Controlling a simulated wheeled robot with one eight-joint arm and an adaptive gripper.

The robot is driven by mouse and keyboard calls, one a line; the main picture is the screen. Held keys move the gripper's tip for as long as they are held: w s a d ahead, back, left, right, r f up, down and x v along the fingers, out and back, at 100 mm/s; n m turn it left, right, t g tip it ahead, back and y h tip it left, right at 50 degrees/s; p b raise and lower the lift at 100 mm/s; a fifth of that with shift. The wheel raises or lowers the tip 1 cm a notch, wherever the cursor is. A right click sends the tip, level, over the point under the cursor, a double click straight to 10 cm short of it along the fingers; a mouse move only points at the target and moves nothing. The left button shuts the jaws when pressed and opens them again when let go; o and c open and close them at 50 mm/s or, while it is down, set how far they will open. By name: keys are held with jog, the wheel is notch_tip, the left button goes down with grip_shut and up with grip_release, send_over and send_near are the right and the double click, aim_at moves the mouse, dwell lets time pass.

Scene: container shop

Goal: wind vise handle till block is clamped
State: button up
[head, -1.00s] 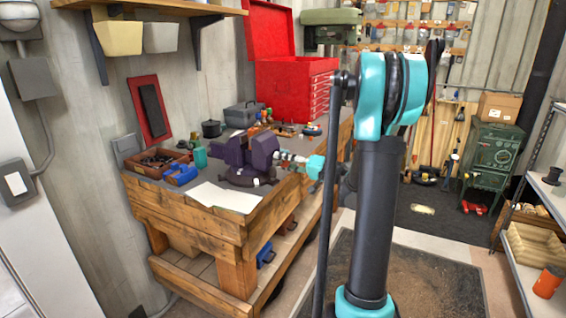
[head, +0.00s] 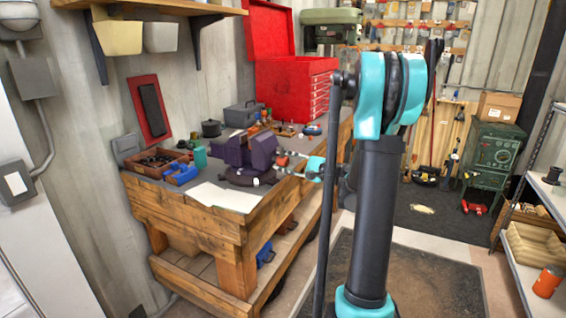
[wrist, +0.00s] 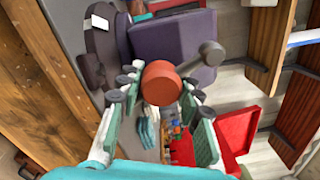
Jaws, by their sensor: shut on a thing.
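The dark purple vise (head: 262,152) stands on the near part of the workbench in the head view. Its jaw and body also show in the wrist view (wrist: 175,40). The vise handle (wrist: 160,82) has a round red-brown hub with a grey arm and knob reaching up and right. My gripper (wrist: 161,92) has its teal, dark-tipped fingers on both sides of the hub and is shut on it. In the head view my gripper (head: 298,168) is small at the right side of the vise. I cannot make out a block between the jaws.
A white sheet (head: 222,197) lies on the bench (head: 190,210) in front of the vise. A brown parts box (head: 155,160) and a blue item (head: 180,174) sit at left. A red toolbox (head: 290,90) stands behind. Open floor lies right of the bench.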

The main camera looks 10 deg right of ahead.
jog(key=shift+m, duration=1.1)
jog(key=shift+f, duration=0.1)
jog(key=o, duration=1.2)
jog(key=shift+c, duration=0.2)
jog(key=v, duration=1.2)
